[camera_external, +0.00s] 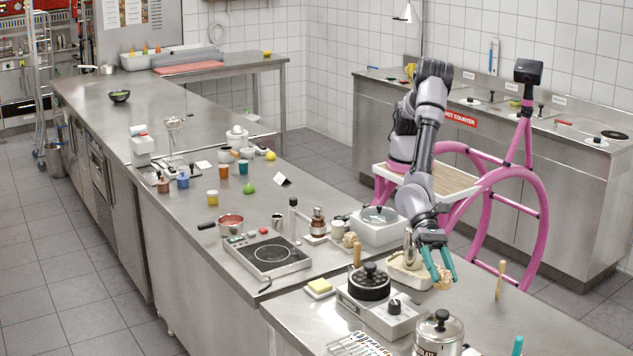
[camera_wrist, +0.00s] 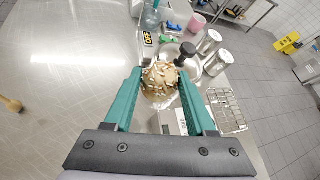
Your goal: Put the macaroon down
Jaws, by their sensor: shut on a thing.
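The macaroon (camera_external: 443,283) is a round, beige, lumpy piece with pale flecks. My gripper (camera_external: 444,276) has teal fingers pointing down, shut on the macaroon's sides. In the wrist view the macaroon (camera_wrist: 160,84) sits between the two teal fingers (camera_wrist: 161,76), its top facing the camera. It is over the steel counter (camera_external: 480,312), beside a cream tray (camera_external: 401,280). Whether its underside touches anything is hard to tell.
Left of the gripper stands a white appliance with a black round top (camera_external: 370,285). A lidded metal pot (camera_external: 438,335) is in front. A wooden-handled tool (camera_external: 500,280) stands at right. A butter dish (camera_external: 319,288) is at left. Bare steel lies right of the gripper.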

